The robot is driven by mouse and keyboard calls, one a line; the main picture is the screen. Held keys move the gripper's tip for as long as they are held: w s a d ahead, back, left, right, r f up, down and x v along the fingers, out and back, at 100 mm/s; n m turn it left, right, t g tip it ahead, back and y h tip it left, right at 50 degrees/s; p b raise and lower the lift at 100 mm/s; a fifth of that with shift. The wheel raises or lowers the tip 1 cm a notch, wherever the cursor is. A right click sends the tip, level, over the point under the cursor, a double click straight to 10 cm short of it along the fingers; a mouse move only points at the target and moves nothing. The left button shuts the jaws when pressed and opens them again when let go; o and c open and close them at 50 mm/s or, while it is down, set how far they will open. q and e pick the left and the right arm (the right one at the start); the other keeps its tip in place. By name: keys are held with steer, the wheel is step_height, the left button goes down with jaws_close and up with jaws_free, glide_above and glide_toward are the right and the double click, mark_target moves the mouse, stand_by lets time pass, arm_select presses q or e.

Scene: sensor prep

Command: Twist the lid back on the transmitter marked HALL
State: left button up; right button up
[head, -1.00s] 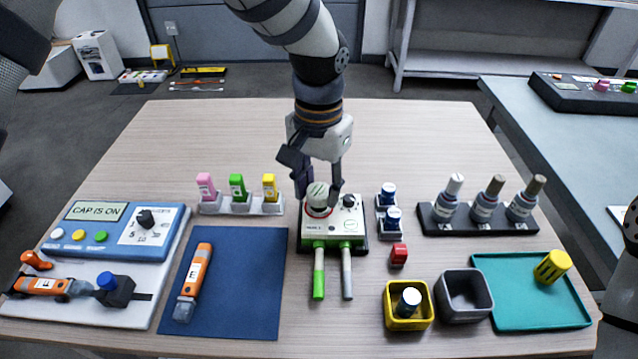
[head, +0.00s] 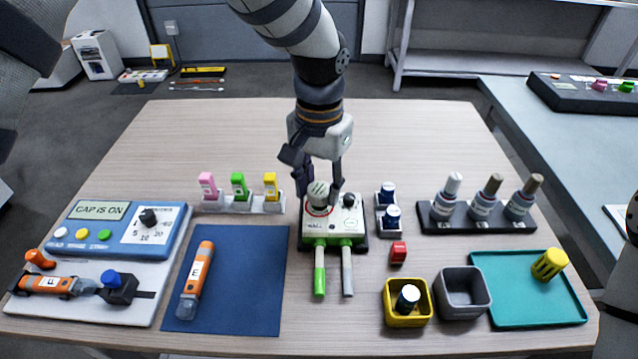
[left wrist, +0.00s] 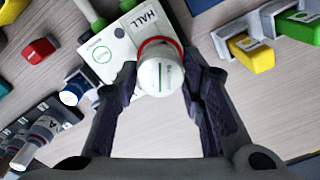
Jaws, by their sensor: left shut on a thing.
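In the left wrist view the lid (left wrist: 159,76) is between the two dark fingers. My left gripper (head: 320,190) reaches down from above and is shut on the lid's sides. The thread under the lid is hidden. My right gripper is not in view.
Green and grey rods (head: 320,272) stick out from the transmitter's front. Pink, green and yellow clips stand in a rack (head: 212,205) to its left. A blue mat (head: 240,290) lies front left.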

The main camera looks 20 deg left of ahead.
arm_select(q)
steer(key=shift+f, duration=0.3)
steer(key=shift+f, duration=0.25)
steer(key=shift+f, duration=0.1)
stand_by(0.4)
steer(key=shift+f, duration=0.35)
steer(key=shift+f, duration=0.15)
stand_by(0.5)
steer(key=o, duration=1.2)
steer(key=shift+r, duration=0.7)
